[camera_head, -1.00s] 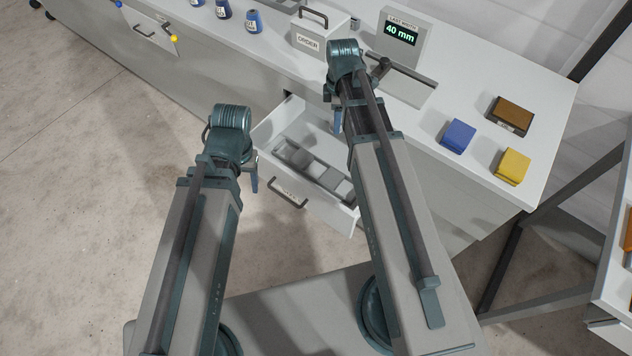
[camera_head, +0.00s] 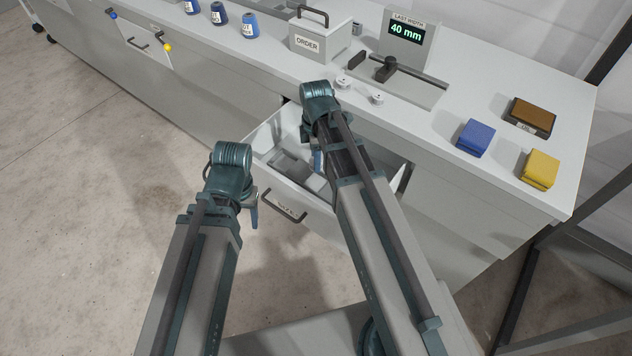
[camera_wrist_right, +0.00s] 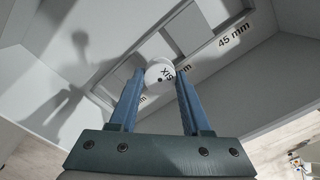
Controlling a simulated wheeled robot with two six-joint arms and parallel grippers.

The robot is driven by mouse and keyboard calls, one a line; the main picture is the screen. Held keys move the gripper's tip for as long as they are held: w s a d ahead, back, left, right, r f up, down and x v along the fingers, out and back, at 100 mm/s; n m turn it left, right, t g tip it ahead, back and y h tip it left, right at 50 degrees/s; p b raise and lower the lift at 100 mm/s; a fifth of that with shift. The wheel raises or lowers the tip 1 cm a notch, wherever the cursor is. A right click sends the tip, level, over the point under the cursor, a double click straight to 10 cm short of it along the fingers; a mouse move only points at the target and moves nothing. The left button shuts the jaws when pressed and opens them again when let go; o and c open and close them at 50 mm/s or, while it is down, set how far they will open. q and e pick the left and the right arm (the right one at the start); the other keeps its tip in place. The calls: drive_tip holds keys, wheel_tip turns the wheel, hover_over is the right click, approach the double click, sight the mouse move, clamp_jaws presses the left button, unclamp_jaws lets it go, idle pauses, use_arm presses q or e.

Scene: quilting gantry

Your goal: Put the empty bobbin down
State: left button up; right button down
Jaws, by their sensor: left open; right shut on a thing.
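The white bobbin (camera_wrist_right: 159,72) sits between the blue fingertips of my right gripper (camera_wrist_right: 159,80), which is shut on it. In the head view my right gripper (camera_head: 317,160) is over the open drawer (camera_head: 283,209), and the bobbin is hidden there. In the wrist view the bobbin is over the grey compartments with width labels, one reading 45 mm; whether it touches the drawer floor I cannot tell. My left gripper (camera_head: 254,215) is open, left of the drawer front and apart from it.
Two small white bobbins (camera_head: 343,82) (camera_head: 376,98) lie on the white counter (camera_head: 425,115) behind my right arm. An ORDER box (camera_head: 308,42), a 40 mm display (camera_head: 406,34) and blue (camera_head: 475,138) and yellow (camera_head: 540,169) blocks stand there. The drawer walls surround my right gripper.

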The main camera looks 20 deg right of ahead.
sight(316, 184)
wheel_tip(316, 184, down, 9)
drive_tip(key=b, duration=0.8)
drive_tip(key=shift+f, duration=0.1)
drive_tip(key=c, duration=0.8)
unclamp_jaws()
drive_tip(key=shift+o, duration=0.8)
